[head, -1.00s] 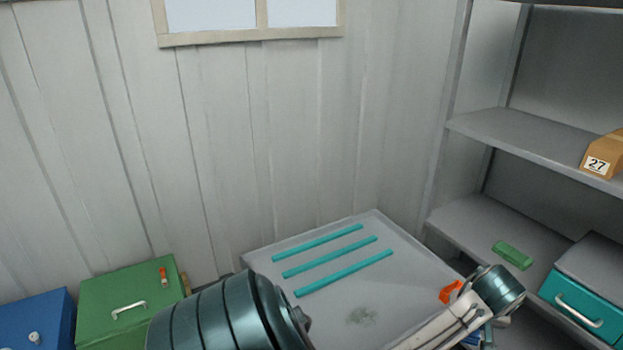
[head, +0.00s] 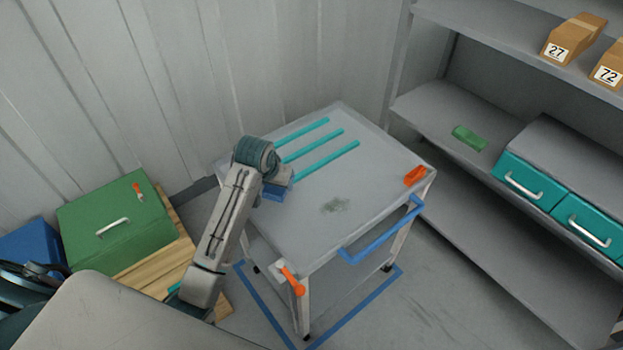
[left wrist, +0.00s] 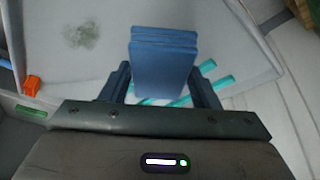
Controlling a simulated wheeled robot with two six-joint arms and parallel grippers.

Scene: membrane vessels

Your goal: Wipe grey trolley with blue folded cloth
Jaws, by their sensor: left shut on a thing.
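The grey trolley (head: 385,165) stands in the middle of the head view, with a dark greenish smudge (head: 335,206) on its top. My left gripper (head: 279,183) is at the left part of the trolley top, shut on the blue folded cloth (head: 274,194). In the left wrist view the cloth (left wrist: 165,62) sits between the two fingers, and the smudge (left wrist: 81,36) lies apart from it at upper left. I cannot tell whether the cloth touches the top. My right gripper is not in view.
Teal strips (head: 325,160) lie on the trolley top, and an orange object (head: 414,176) sits at its right corner. A blue handle (head: 385,235) juts from the front right side. A green box (head: 115,222) stands left. Shelves (head: 450,165) stand right.

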